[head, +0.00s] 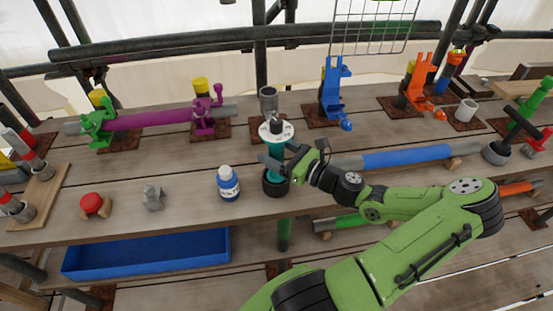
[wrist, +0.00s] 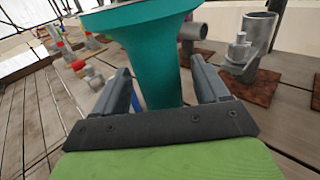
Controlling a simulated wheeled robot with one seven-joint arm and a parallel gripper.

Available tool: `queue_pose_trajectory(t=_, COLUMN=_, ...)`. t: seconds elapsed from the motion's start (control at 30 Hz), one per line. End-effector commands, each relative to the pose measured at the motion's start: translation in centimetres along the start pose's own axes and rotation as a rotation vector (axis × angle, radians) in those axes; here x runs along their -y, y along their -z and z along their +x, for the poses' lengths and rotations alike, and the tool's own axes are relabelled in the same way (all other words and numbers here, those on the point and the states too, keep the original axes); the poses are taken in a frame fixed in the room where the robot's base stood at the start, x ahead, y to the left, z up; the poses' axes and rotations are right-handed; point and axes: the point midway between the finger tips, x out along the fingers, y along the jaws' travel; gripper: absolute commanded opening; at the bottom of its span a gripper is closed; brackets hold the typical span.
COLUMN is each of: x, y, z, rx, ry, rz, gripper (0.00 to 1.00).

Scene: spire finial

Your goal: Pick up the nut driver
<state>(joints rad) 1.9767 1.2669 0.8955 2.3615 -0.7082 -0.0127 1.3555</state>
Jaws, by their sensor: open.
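A teal upright piece, which looks like the nut driver (head: 275,151), stands in a dark round holder (head: 275,186) near the bench's front edge. It has a pale disc with a grey stub on top. My gripper (head: 274,162) is open at its teal body, reaching in from the right. In the wrist view the teal body (wrist: 157,58) flares towards the top of the picture. It lies between the two open fingers of my gripper (wrist: 160,70), with a gap visible on the right. Whether the left finger touches it is unclear. Its lower end is hidden in the wrist view.
A white and blue bottle (head: 228,184) stands close to the left of the holder. A bar with a blue sleeve (head: 405,157) lies to the right. A grey pipe stub (head: 268,102) stands behind. A blue tray (head: 150,252) is on the lower shelf.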

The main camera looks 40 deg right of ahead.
Motion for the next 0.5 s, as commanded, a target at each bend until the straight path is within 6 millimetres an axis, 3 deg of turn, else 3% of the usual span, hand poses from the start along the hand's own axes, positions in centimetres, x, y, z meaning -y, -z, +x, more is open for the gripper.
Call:
queue_pose_trajectory(t=0.1, x=-0.08, y=0.19, z=1.67, rx=-0.001, ry=-0.003, rz=0.0, gripper=0.74)
queue_pose_trajectory(t=0.33, x=-0.01, y=0.09, z=1.89, rx=-0.002, ry=0.0, rz=0.0, gripper=0.74)
queue_pose_trajectory(t=0.5, x=-0.01, y=0.09, z=1.87, rx=-0.002, ry=0.0, rz=0.0, gripper=0.48)
